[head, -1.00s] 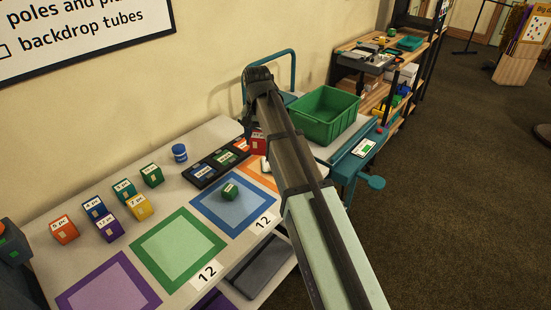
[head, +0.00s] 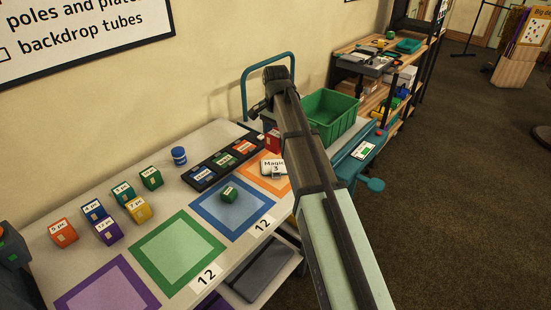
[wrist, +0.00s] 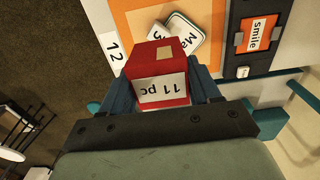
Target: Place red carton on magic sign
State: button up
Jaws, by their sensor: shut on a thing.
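The red carton (wrist: 158,60), labelled "11 pc", is between the two blue fingers of my gripper (wrist: 163,80) in the wrist view. My gripper is shut on it. In the head view the red carton (head: 272,139) shows just left of my arm, which hides most of my gripper. The white Magic sign (head: 272,165), with a "3" at its front, is on the orange square, below the carton in the picture. In the wrist view the sign (wrist: 187,29) is partly covered by the carton. I cannot tell the gap between them.
A black tray (head: 203,178) with labelled cards lies behind the blue square (head: 205,210), which bears a small green carton (head: 229,194). Several coloured cartons stand at the left. A green bin (head: 330,115) is beyond my arm.

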aim_at(276, 134)
jog(key=shift+f, duration=4.3)
jog(key=o, duration=1.1)
jog(key=shift+f, duration=0.15)
notch_tip(276, 134, up, 12)
jog(key=shift+r, duration=0.2)
